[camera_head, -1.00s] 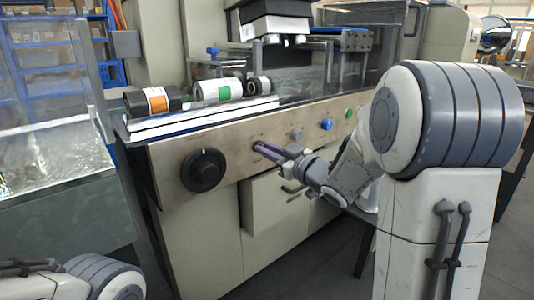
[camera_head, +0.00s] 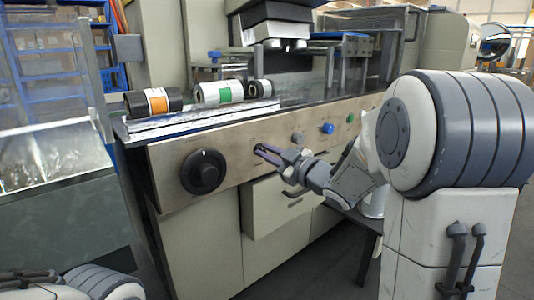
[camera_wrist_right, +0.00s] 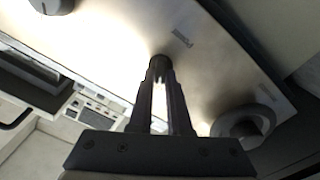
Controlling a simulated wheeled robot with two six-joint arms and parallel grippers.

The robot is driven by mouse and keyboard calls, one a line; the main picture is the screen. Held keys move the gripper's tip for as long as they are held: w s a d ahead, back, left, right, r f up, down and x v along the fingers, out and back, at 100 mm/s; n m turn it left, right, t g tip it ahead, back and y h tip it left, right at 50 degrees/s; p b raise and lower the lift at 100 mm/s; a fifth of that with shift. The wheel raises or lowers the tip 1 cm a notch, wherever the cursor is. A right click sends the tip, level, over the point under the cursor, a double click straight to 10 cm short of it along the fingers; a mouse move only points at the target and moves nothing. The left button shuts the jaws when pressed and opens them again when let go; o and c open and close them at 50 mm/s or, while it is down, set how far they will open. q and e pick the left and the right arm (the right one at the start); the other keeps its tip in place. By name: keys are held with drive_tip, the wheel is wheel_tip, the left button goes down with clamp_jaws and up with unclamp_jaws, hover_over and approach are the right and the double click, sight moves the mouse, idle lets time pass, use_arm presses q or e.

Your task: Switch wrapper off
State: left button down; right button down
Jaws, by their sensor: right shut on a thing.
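The wrapper is a large beige machine with a bare metal control panel (camera_head: 230,149) along its front. My right gripper (camera_head: 259,150) is at the middle of this panel, to the right of the big black dial (camera_head: 204,172). In the right wrist view its two dark fingers (camera_wrist_right: 160,68) are shut on a small dark switch knob (camera_wrist_right: 158,62) on the panel face. The fingers mostly hide the knob, so I cannot tell its setting. A small printed label (camera_wrist_right: 183,38) is beside it, too blurred to read. My left gripper is not in view.
A grey knob (camera_head: 297,137), a blue knob (camera_head: 327,128) and a green button (camera_head: 350,118) lie along the panel to the right. Film rolls (camera_head: 153,102) rest above the panel. A drawer-like box (camera_head: 275,203) juts out below my gripper. A clear guard (camera_head: 45,150) stands at left.

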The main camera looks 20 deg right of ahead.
drive_tip(key=c, duration=0.9)
unclamp_jaws()
drive_tip(key=shift+o, duration=0.2)
drive_tip(key=p+v, duration=0.3)
drive_tip(key=v, duration=0.7)
drive_tip(key=shift+s, duration=0.3)
drive_tip(key=shift+d, duration=0.1)
